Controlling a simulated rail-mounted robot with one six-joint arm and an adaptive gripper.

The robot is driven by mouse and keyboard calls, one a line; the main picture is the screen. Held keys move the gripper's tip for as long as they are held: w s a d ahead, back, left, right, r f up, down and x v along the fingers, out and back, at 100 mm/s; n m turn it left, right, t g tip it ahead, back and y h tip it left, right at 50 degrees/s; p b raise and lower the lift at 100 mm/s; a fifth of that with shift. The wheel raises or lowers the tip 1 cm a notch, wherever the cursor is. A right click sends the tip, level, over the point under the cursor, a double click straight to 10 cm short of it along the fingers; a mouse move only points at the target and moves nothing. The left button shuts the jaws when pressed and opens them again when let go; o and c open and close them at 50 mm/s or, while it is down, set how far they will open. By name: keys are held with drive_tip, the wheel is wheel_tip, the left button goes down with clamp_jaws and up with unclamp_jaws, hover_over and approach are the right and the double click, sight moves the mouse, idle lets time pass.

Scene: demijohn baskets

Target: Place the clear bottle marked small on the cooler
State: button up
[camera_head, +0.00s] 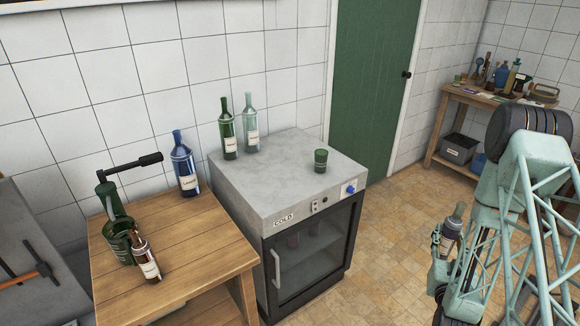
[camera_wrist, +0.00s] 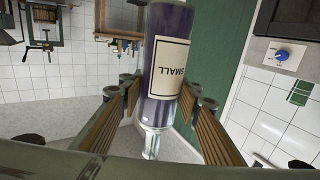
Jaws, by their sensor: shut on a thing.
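The clear bottle (camera_wrist: 168,60) has a pale label reading SMALL and dark purplish tones showing through its glass. My gripper (camera_wrist: 155,105) is shut on it, with wood-coloured finger pads on either side. In the head view my gripper (camera_head: 446,240) is at the right, off to the right of the cooler, and the bottle (camera_head: 453,222) stands roughly upright in it, partly hidden by the fingers. The cooler (camera_head: 265,190) has a grey top, a COLD label, a blue knob and a glass door. The bottle is apart from the cooler.
The cooler top holds a dark green bottle (camera_head: 228,130) and a paler green bottle (camera_head: 250,125) at the back, and a green cup (camera_head: 320,160) at the right. Its front middle is clear. A wooden table (camera_head: 185,255) at left carries a blue bottle (camera_head: 184,165), a large green bottle and a brown bottle (camera_head: 145,258).

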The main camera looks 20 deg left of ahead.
drive_tip(key=shift+a, duration=0.1)
drive_tip(key=w+a+r+n+g+y+b, duration=0.1)
drive_tip(key=w+a+r+n+y, duration=0.15)
drive_tip(key=a, duration=1.15)
drive_tip(key=w+a+r+n+y, duration=0.1)
drive_tip(key=a+r+y, duration=0.25)
drive_tip(key=a, duration=0.95)
drive_tip(key=w+a+r+n+g+y+b, duration=0.1)
drive_tip(key=w+a+r+n+y, duration=0.15)
drive_tip(key=a, duration=1.15)
drive_tip(key=s+a+r+y, duration=0.1)
drive_tip(key=a+r, duration=0.1)
drive_tip(key=a, duration=0.5)
drive_tip(key=s+a+r+n+g+y, duration=0.1)
drive_tip(key=s+a+r, duration=0.1)
drive_tip(key=a, duration=0.5)
drive_tip(key=shift+s+r+b, duration=0.3)
drive_tip(key=shift+r+b, duration=0.1)
drive_tip(key=shift+r, duration=0.35)
drive_tip(key=shift+w+a, duration=0.1)
drive_tip(key=w+a+b, duration=0.1)
drive_tip(key=w+a, duration=0.1)
drive_tip(key=w, duration=0.5)
drive_tip(key=w+a+f, duration=0.1)
drive_tip(key=w+a, duration=0.2)
drive_tip(key=w, duration=0.5)
drive_tip(key=shift+a+f+b, duration=0.15)
drive_tip(key=shift+f+b, duration=0.1)
drive_tip(key=shift+b, duration=0.1)
drive_tip(key=shift+f, duration=0.1)
